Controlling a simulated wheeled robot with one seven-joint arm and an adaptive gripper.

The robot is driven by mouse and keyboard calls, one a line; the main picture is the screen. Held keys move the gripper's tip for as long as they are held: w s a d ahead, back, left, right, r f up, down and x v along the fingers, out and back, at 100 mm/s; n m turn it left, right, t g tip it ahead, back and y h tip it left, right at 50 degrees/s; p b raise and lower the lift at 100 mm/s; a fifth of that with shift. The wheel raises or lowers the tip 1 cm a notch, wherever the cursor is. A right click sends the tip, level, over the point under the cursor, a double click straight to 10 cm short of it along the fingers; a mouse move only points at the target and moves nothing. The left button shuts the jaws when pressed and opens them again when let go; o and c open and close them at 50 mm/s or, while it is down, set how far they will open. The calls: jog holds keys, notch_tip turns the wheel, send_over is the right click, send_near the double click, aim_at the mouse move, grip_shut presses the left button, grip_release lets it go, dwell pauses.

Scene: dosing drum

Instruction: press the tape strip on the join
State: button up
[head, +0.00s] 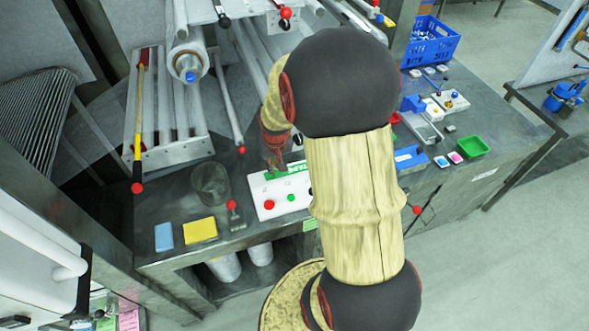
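My gripper (275,163) points down at the far left edge of a white button panel (276,212). Its fingers are small and dark, and I cannot tell whether they are open or shut or hold anything. A green strip (296,168) with white lettering lies along the back of the panel, close to the fingertips. I cannot tell whether gripper and strip touch. I cannot make out a tape strip or a join for certain. My arm hides the right part of the panel and the bench behind it.
A clear beaker (210,184), a yellow sponge (201,230) and a blue pad (164,237) stand left on the bench. A blue crate (431,42) and green tray (472,147) are at the right.

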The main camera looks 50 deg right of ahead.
jog(key=x, duration=0.4)
jog(key=shift+d+f, duration=0.1)
jog(key=shift+f, duration=0.25)
jog(key=shift+r, duration=0.15)
grip_shut()
